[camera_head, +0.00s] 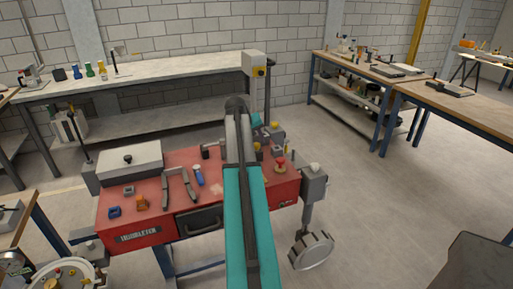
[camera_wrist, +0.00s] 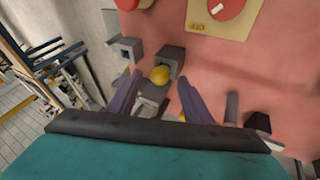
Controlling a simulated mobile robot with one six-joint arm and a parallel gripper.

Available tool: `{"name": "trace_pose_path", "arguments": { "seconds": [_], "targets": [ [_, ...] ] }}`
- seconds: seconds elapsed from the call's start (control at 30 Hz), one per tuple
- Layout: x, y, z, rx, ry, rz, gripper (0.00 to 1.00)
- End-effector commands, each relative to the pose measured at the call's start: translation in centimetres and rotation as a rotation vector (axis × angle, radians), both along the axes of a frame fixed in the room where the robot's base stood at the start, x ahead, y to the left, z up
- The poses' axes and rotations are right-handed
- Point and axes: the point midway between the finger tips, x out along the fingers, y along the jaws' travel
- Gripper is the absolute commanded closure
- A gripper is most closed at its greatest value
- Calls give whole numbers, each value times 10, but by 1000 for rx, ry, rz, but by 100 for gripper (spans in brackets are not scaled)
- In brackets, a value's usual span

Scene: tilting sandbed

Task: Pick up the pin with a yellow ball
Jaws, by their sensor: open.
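In the wrist view a yellow ball (camera_wrist: 160,75) sits among grey blocks on the red surface (camera_wrist: 240,65). Its pin is not clearly visible. My gripper (camera_wrist: 160,78) is open, with one purple-grey finger on each side of the ball in the picture. I see no contact between fingers and ball, and cannot tell their height difference. In the head view my teal arm reaches over the red bench (camera_head: 157,168) and hides much of its right part. I cannot single out the pin there.
Grey blocks (camera_wrist: 168,57) stand close around the ball. A white workbench (camera_head: 150,74) stands behind.

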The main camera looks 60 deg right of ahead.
Motion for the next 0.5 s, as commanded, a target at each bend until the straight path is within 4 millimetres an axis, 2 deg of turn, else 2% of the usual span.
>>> {"name": "trace_pose_path", "arguments": {
  "seconds": [0.2,0.5],
  "targets": [
    [0,-7,-12,1,1,0,54],
    [1,-7,-13,0,-1,2,54]
  ]
}}
